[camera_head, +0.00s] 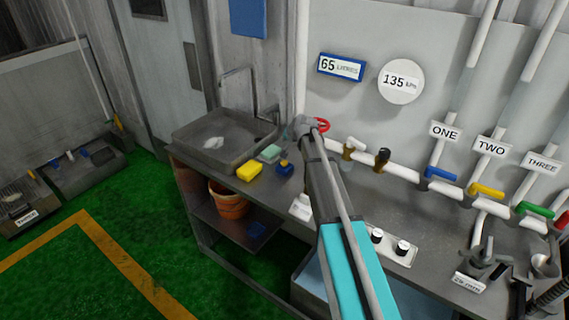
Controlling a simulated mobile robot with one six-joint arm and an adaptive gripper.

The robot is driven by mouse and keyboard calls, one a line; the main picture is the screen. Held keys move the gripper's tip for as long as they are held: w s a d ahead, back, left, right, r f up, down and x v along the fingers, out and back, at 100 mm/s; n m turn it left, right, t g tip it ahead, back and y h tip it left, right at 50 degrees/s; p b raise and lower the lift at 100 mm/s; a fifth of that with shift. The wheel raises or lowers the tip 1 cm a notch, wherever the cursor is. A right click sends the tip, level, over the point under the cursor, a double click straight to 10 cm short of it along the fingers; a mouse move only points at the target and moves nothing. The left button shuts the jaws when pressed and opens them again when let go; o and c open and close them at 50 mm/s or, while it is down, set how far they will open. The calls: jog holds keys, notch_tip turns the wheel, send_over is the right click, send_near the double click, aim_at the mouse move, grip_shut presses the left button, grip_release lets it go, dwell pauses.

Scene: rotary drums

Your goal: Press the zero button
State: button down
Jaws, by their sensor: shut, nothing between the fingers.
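My arm reaches up from the bottom centre over the bench. My gripper (302,127) is the small grey end of it, shut with nothing in it, close to a red ring handle in the picture; I cannot tell if they touch. I see no button marked zero. A pale panel (398,258) with two dark-and-white knobs (376,235) lies on the bench right of my arm. A small white label (301,207) stands just left of my arm; its text is unreadable. My arm hides the bench between the label and the knobs.
White pipes carry coloured valve handles under signs ONE (445,131), TWO (491,146) and THREE (541,161). A blue-framed display (341,67) reads 65, a round gauge (401,81) 135.

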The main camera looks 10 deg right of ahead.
aim_at(284, 163)
jog(key=shift+f+b, duration=4.15)
jog(key=shift+f, duration=0.15)
jog(key=shift+f+b, duration=0.95)
jog(key=shift+b, duration=0.05)
jog(key=shift+r, duration=0.2)
jog(key=shift+r+p, duration=0.8)
jog(key=shift+p, duration=0.25)
jog(key=shift+r, duration=0.1)
jog(key=shift+r+p, duration=2.4)
jog(key=shift+p, duration=0.1)
